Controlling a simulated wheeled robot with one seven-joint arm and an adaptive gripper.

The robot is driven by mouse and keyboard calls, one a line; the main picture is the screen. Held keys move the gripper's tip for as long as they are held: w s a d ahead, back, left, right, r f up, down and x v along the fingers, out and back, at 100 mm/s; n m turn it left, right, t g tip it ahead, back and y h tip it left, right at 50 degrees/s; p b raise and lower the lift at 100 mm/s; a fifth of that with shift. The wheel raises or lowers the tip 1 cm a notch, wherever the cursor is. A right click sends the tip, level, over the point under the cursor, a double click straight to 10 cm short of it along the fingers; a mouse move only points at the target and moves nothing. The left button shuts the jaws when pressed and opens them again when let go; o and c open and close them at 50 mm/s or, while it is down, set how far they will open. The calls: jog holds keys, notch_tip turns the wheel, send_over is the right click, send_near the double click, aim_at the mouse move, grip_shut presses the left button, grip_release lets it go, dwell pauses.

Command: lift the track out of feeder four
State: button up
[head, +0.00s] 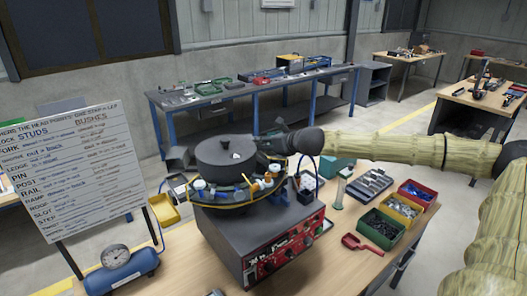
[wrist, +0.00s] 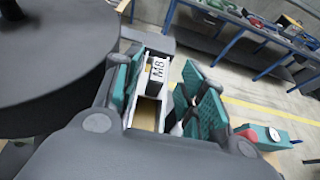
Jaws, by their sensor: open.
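In the wrist view a pale, open-topped channel labelled M8 (wrist: 158,70), which looks like the track, lies between the fingers of my gripper (wrist: 165,95). The left teal pad is close along the channel's left wall; I cannot tell whether it touches. A gap shows between the channel and the right pad. In the head view my gripper (head: 272,146) is at the right of the dark round bowl (head: 226,158), above the feeder's ring of small parts. The track is hidden there behind my gripper. I see no number four on the feeder.
The bowl stands on a grey box with a red control panel (head: 283,248). Red, yellow and green bins (head: 380,229) and a red scoop (head: 358,243) lie to its right. A whiteboard (head: 72,180) and a blue tank with a gauge (head: 122,268) are at left.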

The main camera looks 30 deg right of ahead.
jog(key=shift+p+x, duration=0.3)
jog(key=shift+x, duration=1.3)
jog(key=shift+c, duration=0.2)
jog(key=c, duration=0.8)
jog(key=shift+o, duration=0.2)
jog(key=shift+r, duration=0.1)
